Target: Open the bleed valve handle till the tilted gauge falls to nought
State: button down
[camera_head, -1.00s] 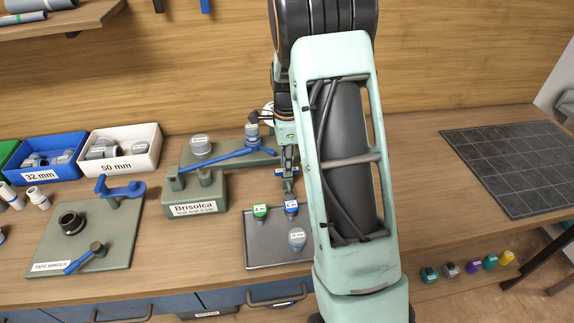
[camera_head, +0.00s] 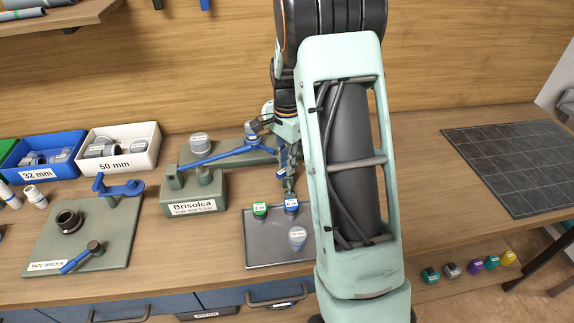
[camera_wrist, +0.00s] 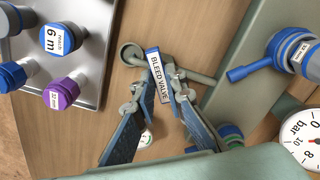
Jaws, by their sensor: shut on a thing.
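The bleed valve handle, with a white and blue "BLEED VALVE" label (camera_wrist: 157,76), lies between the fingertips of my gripper (camera_wrist: 154,88) in the wrist view. My gripper is shut on it. In the head view my gripper (camera_head: 287,172) is beside the green manifold block, partly hidden by my arm. A grey-green rod with a ring end (camera_wrist: 131,53) passes by the fingertips. A white round gauge (camera_wrist: 303,140) shows at the right edge of the wrist view, cut off by the frame.
A blue lever (camera_head: 215,155) sits on the Brisolca block (camera_head: 195,190). A grey tray (camera_head: 270,250) with several capped fittings lies in front of my gripper. A tape winder board (camera_head: 85,240) is at left. Bench right of my arm is clear up to a dark mat (camera_head: 520,165).

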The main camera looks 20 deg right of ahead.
jog(key=n+b, duration=0.1)
jog(key=n, duration=0.4)
jog(key=shift+n, duration=0.3)
jog(key=n, duration=0.5)
jog(key=shift+w+n, duration=0.1)
jog(key=shift+n, duration=0.2)
jog(key=c, duration=2)
grip_release()
jog(key=shift+o, duration=0.2)
notch_tip(320, 180, up, 12)
